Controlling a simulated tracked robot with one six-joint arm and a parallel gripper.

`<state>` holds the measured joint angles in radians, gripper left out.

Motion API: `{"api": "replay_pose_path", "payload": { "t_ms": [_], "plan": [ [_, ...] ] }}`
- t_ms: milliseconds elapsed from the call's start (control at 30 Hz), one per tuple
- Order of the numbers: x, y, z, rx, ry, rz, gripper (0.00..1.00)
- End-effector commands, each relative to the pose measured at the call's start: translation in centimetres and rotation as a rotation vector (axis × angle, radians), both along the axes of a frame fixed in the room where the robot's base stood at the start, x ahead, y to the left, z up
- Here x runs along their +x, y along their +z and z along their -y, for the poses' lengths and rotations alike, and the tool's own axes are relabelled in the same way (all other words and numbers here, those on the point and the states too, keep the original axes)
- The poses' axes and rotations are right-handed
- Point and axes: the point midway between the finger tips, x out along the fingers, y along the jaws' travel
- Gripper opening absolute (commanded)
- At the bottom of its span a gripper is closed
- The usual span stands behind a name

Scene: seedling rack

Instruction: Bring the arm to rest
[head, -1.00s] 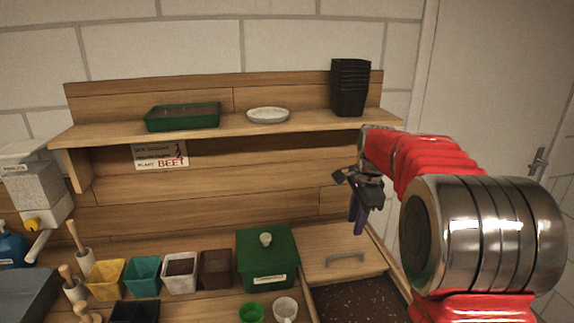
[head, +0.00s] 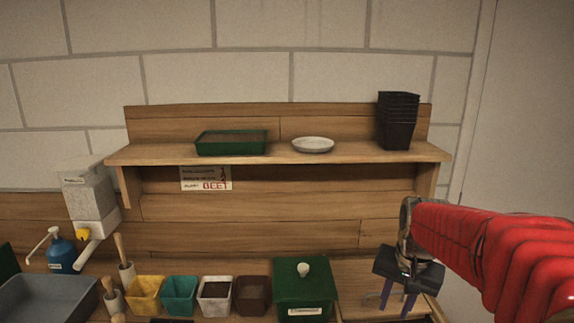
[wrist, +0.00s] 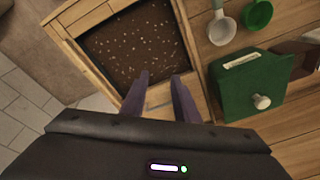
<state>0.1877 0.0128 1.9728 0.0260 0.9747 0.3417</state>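My gripper (head: 397,300) hangs at the right end of the bench in the head view, below the shelf, pointing down. In the wrist view its two purple fingers (wrist: 160,95) stand apart with nothing between them. Beneath and beyond them lies a wooden bin of dark, speckled soil (wrist: 145,42), well below the fingertips. My red arm reaches in from the right edge of the head view.
A green lidded box (head: 303,285) stands left of my gripper. The shelf (head: 280,153) above holds a green tray (head: 231,142), a white saucer (head: 313,144) and stacked black pots (head: 397,120). Coloured pots (head: 180,295) line the bench. White (wrist: 221,27) and green (wrist: 256,14) scoops lie beside the bin.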

Motion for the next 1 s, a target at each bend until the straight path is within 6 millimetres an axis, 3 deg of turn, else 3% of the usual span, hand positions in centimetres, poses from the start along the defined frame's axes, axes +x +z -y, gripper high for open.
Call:
{"api": "replay_pose_path", "payload": {
  "t_ms": [500,1000],
  "plan": [
    [-10.4,1.3,-4.4,-0.094,0.354,0.085,0.28],
    [-18.0,1.9,-7.3,-0.151,0.489,0.216,0.28]
  ]
}}
